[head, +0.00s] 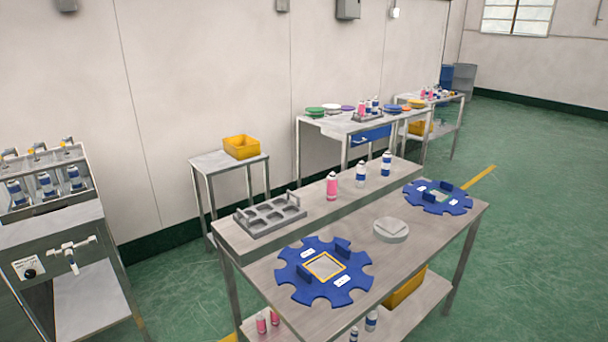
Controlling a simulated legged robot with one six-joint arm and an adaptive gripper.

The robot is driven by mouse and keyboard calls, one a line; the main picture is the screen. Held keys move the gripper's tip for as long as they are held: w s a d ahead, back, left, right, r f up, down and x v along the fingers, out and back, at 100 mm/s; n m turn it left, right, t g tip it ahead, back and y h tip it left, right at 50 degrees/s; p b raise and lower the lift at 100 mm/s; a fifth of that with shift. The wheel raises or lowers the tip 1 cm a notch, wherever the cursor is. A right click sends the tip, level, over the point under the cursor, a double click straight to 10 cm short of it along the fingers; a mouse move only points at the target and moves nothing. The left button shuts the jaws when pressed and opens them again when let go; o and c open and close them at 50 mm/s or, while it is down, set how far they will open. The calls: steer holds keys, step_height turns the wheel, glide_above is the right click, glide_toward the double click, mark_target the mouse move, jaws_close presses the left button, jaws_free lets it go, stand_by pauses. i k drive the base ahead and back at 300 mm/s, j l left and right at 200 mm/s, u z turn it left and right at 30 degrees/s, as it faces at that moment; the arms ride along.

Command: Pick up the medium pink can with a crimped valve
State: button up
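A pink can (332,188) with a light top stands upright on the raised back ledge of the near steel table (400,265). Whether its valve is crimped is too small to tell. Two small pink cans (261,325) stand on the lower shelf at the front left. More pink cans (362,107) stand in a rack on the far table. I cannot be sure from this view which pink can is the medium one. My gripper does not show.
Two white-and-blue cans (361,176) stand right of the pink can on the ledge. A grey tray with empty holes (269,216) lies left. Two blue notched plates (325,270) and a round grey disc (390,229) lie on the tabletop. Green floor at right is clear.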

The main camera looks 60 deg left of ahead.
mark_target(332, 180)
steer(key=u, duration=1.9)
